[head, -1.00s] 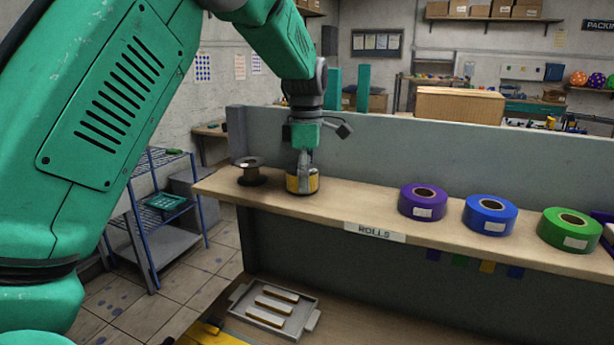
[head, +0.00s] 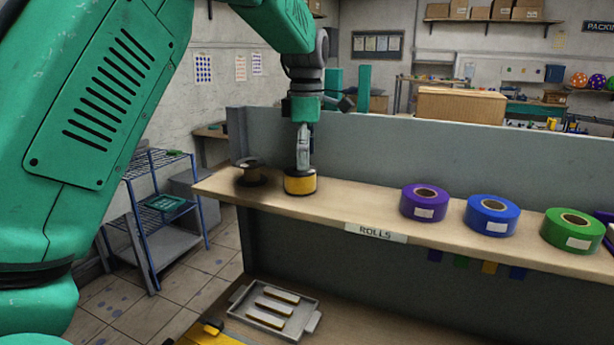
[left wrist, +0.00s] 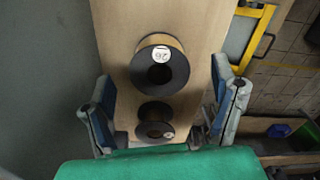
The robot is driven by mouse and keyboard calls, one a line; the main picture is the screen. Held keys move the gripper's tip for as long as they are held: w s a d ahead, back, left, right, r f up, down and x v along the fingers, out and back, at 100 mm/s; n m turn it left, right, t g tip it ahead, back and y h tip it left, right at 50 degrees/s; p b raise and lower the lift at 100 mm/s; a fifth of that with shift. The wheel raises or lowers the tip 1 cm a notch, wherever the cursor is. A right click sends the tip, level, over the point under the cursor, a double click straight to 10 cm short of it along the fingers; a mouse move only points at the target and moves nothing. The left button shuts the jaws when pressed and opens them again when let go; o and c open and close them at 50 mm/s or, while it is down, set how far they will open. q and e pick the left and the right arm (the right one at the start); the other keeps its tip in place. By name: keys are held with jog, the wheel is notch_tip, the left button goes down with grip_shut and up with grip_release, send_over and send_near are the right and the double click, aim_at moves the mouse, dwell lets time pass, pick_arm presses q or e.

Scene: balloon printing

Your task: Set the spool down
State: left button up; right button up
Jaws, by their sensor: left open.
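The yellow spool (head: 300,186) with dark flanges stands upright on the wooden shelf (head: 350,205), near its left end. In the left wrist view the same spool (left wrist: 175,46) shows a round black flange with a white label, with the shelf under it. My left gripper (head: 303,162) is directly over the spool. Its two fingers (left wrist: 163,95) are spread wide on either side, with a gap to the spool in the left wrist view. Whether the fingertips clear the spool's top is hard to tell. My right gripper is not in view.
A dark, smaller spool (head: 250,174) stands just left of the yellow one. Purple (head: 424,207), blue (head: 491,220) and green (head: 571,236) rolls stand further right. A grey panel (head: 400,150) rises behind the shelf. The shelf between the yellow spool and purple roll is clear.

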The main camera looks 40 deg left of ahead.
pick_arm(q)
notch_tip(320, 180, up, 7)
jog(key=a, duration=0.1)
jog(key=shift+f, duration=0.15)
jog(key=shift+d, duration=0.25)
